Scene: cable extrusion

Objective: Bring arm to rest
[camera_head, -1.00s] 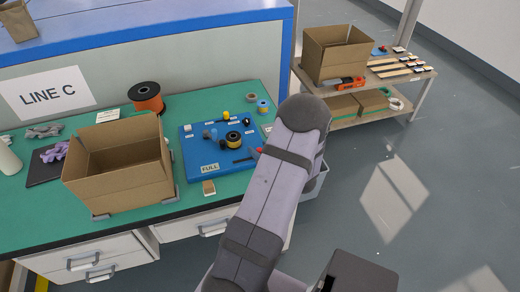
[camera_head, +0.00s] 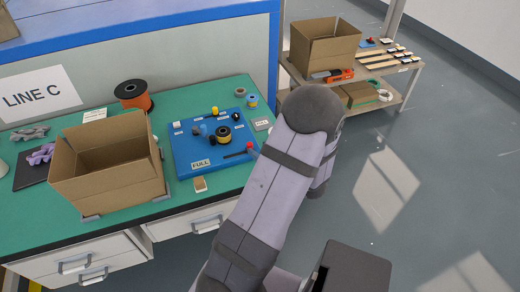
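My arm rises from the bottom of the head view and bends at a dark rounded joint beside the right end of the green workbench (camera_head: 32,234). My gripper is not visible; the part of the arm past the bend is mostly hidden behind the upper link. No held object shows.
An open cardboard box (camera_head: 107,165) and a blue board (camera_head: 184,160) with small parts stand on the bench. An orange spool (camera_head: 134,96) is behind them. A wooden shelf cart (camera_head: 385,74) with a box (camera_head: 325,49) stands at back right. The floor at right is clear.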

